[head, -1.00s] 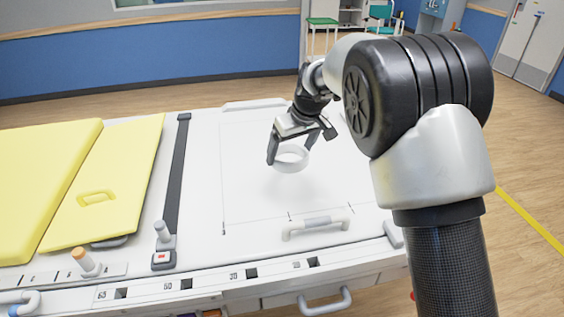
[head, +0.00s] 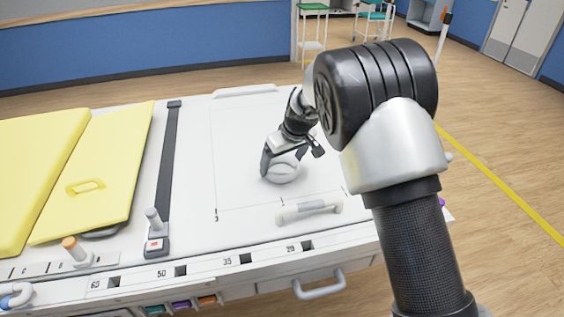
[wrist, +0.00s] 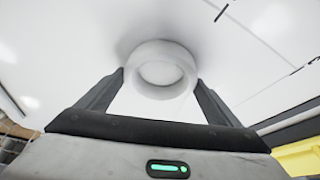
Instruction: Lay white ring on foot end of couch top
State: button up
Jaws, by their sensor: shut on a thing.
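The white ring (head: 281,172) is between the fingers of my gripper (head: 282,164), which is shut on it. The wrist view also shows the ring (wrist: 161,72), with a dark finger of my gripper (wrist: 160,88) at each side. The ring is at or just above the white couch top (head: 240,195), inside a thin marked outline. A soft shadow lies beside it in the wrist view. I cannot tell whether it touches the surface.
A white bar handle (head: 308,210) lies near the couch's front edge. A dark strap (head: 170,150) crosses the couch left of the outline, and yellow pads (head: 105,165) lie beyond it. Short posts (head: 76,250) stand at the front left. The outlined area around the ring is mostly bare.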

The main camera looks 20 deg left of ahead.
jog(key=o, duration=1.1)
jog(key=shift+f, duration=0.1)
jog(key=shift+r, duration=0.45)
jog(key=p+v, duration=0.1)
jog(key=v, duration=1)
jog(key=shift+s+d+r, duration=0.15)
jog(key=shift+s, duration=0.05)
jog(key=s+d+r+m, duration=0.1)
jog(key=s+d+r, duration=0.25)
jog(key=d, duration=0.25)
jog(key=s+d+r+m+t, duration=0.1)
jog(key=s+d+r+m, duration=0.1)
jog(key=d+r, duration=0.35)
jog(key=s+d+r+m, duration=0.1)
jog(key=s+d+r, duration=0.2)
jog(key=d, duration=0.3)
jog(key=s+d+m+h, duration=0.1)
jog(key=s+d+m, duration=0.1)
jog(key=s+d, duration=0.3)
jog(key=s+d+m+t+h, duration=0.1)
jog(key=s+d+m, duration=0.1)
jog(key=s+d, duration=0.3)
jog(key=s+d+m+h, duration=0.1)
jog(key=s+d, duration=0.4)
jog(key=s, duration=0.5)
jog(key=shift+s+f+m+t, duration=0.1)
jog(key=shift+f+m+t, duration=0.15)
jog(key=shift+m+t, duration=0.2)
